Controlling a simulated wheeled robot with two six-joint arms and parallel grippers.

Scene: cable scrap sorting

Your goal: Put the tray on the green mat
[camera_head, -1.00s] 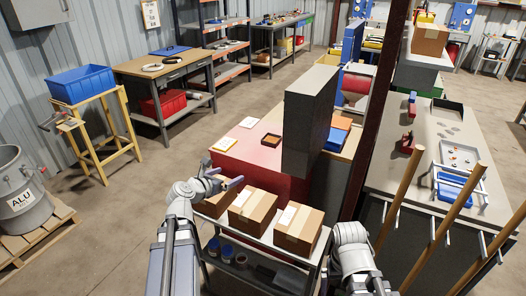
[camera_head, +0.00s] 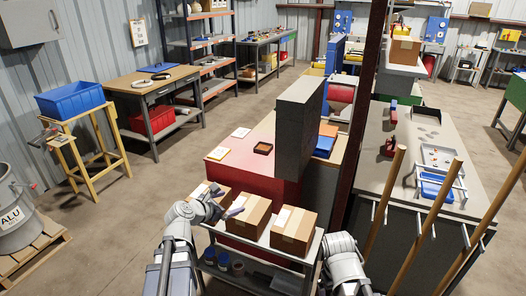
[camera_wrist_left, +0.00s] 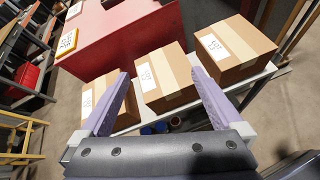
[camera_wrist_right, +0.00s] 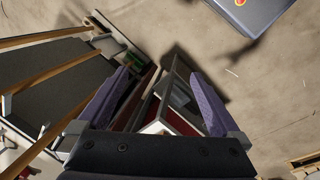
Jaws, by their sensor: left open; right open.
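No green mat shows clearly; a green strip (camera_head: 385,98) at the far end of the right bench may be something else. My left gripper (camera_head: 232,208) is open and empty, above the cardboard boxes in front of that table; its open fingers also show in the left wrist view (camera_wrist_left: 160,88). My right gripper is outside the head view. In the right wrist view, my right gripper (camera_wrist_right: 165,88) is open, with nothing between its fingers.
Cardboard boxes (camera_head: 294,231) stand on a low shelf cart in front of me. A tall grey panel (camera_head: 298,130) and a dark post (camera_head: 362,110) rise right of the tray. Wooden poles (camera_head: 384,205) lean before the right bench (camera_head: 396,170).

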